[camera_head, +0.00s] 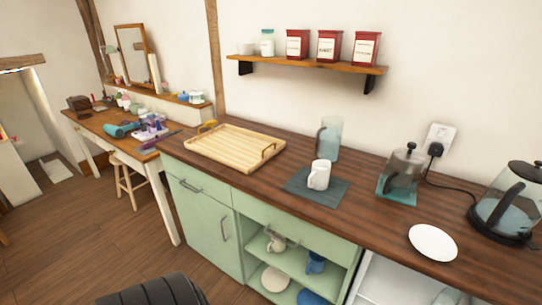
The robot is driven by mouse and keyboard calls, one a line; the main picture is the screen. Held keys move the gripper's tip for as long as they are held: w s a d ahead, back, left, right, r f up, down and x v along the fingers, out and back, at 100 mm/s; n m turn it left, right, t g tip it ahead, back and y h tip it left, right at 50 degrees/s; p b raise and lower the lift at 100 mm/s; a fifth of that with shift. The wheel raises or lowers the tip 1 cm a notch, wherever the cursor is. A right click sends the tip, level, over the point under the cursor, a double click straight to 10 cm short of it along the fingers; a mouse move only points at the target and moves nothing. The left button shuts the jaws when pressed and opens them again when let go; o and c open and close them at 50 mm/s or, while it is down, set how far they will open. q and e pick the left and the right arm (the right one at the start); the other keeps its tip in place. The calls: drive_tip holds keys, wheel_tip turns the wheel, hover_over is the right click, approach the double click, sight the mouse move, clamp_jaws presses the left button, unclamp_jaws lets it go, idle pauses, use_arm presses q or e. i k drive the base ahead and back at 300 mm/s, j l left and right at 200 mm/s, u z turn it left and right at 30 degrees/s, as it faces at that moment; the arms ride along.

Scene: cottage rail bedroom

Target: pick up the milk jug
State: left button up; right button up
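A white jug or mug (319,175) stands upright on a dark slate-coloured mat (312,192) on the wooden counter. Its handle shows on its left side. Behind it stands a taller clear glass jug (330,140), close to the wall. A small cream-coloured jug (277,244) sits on the open shelf below the counter. I cannot tell for certain which of these is the milk jug.
A wooden tray (222,164) lies left on the counter (258,181). On the right are a French press (404,170), white plate (433,243) and glass kettle (508,207). A wall shelf (310,64) holds red tins. Counter between mat and plate is clear.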

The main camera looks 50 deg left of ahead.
sight(318, 178)
drive_tip(key=k+j+u, duration=0.15)
drive_tip(key=u, duration=0.9)
drive_tip(key=i+j, duration=0.1)
drive_tip(key=j, duration=0.3)
drive_tip(key=i+j+z, duration=0.1)
drive_tip(key=j, duration=0.3)
drive_tip(key=i+j+z, duration=0.1)
drive_tip(key=j, duration=0.3)
